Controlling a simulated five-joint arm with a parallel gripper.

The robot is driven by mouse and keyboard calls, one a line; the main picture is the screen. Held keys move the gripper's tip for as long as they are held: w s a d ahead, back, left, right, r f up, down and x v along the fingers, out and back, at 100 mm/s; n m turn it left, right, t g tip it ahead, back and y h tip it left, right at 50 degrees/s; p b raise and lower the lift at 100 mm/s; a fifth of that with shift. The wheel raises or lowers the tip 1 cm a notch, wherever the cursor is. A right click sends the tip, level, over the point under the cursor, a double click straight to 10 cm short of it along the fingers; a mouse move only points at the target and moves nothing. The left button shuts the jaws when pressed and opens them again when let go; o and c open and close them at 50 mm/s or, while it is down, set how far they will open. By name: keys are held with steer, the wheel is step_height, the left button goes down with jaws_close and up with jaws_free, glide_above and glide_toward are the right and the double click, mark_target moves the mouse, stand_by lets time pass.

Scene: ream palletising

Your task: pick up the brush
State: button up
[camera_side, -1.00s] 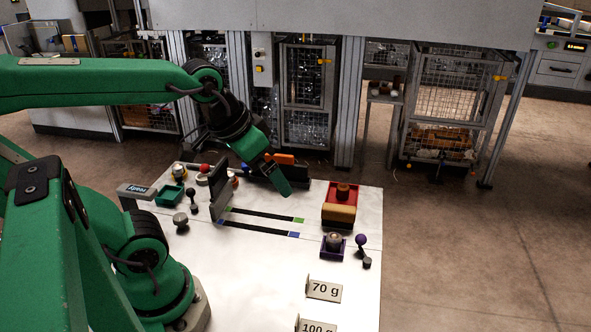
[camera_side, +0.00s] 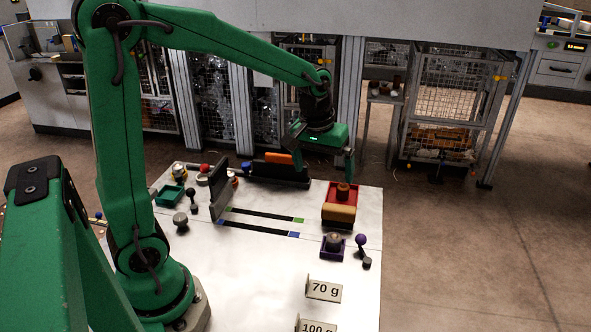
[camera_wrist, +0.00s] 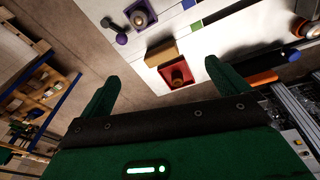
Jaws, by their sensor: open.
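No brush can be told for certain. A tan block (camera_side: 339,214) lies against the front of a red tray (camera_side: 327,199) at the right back of the white table, and may be the brush. A brown knobbed piece (camera_side: 343,191) stands in the tray. In the wrist view the tan block (camera_wrist: 161,54), red tray (camera_wrist: 168,77) and knobbed piece (camera_wrist: 178,76) show beyond the fingers. My gripper (camera_side: 324,165) is open and empty, pointing down above the table's back edge, behind and above the tray. Its two spread fingers also show in the wrist view (camera_wrist: 162,70).
An orange piece (camera_side: 278,158) sits at a black holder (camera_side: 279,174), left of my gripper. A purple tray (camera_side: 333,253) with a round weight and a purple-knobbed piece (camera_side: 361,240) stand in front. Signs stand nearer. The table's front middle is clear.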

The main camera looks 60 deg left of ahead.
mark_target(340, 207)
steer(key=w+f+n, duration=0.1)
steer(key=w+f, duration=0.1)
steer(key=f, duration=0.1)
steer(key=w+a+f+n+g, duration=0.1)
steer(key=w+f, duration=0.2)
steer(key=f, duration=0.1)
steer(key=w+a+f+n+g, duration=0.1)
steer(key=w+f, duration=0.1)
steer(key=f, duration=0.1)
steer(key=shift+w+a+f, duration=0.1)
steer(key=shift+w+f, duration=0.05)
steer(key=shift+f, duration=0.2)
steer(key=shift+w+f, duration=0.2)
steer(key=shift+f, duration=3.75)
steer(key=c, duration=0.9)
steer(key=shift+r, duration=0.8)
step_height(340, 207, up, 2)
steer(key=shift+r, duration=0.2)
steer(key=s+d+r, duration=0.1)
steer(key=d+r, duration=0.1)
steer(key=d, duration=0.1)
steer(key=s+d+r, duration=0.2)
steer(key=d, duration=0.2)
steer(key=s+d+r, duration=0.2)
steer(key=d+r, duration=0.1)
steer(key=shift+d, duration=0.4)
